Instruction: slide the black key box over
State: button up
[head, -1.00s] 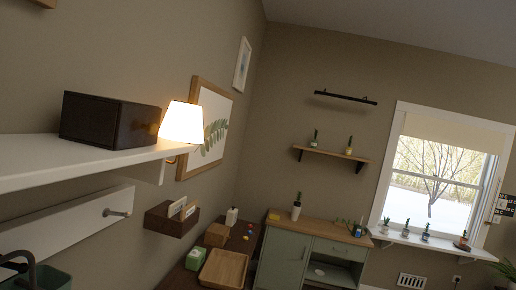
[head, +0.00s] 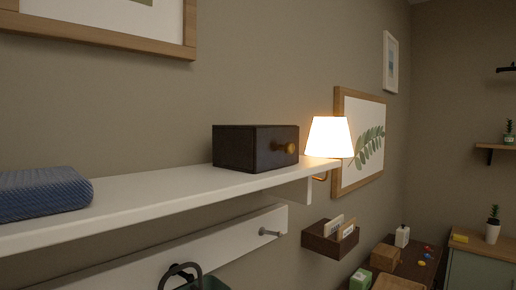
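The black key box (head: 240,148) sits on the white wall shelf (head: 150,194), toward the shelf's far right end. My gripper does not show in the head view.
A lit lamp (head: 329,138) is just right of the box. A folded blue cloth (head: 40,193) lies on the shelf's near left; the shelf between is clear. Below are a rail with a peg (head: 269,232) and a small wall box with cards (head: 330,240).

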aim_at(233, 145)
jog(key=i+l+z, duration=0.1)
jog(key=i+l, duration=0.75)
jog(key=i, duration=0.1)
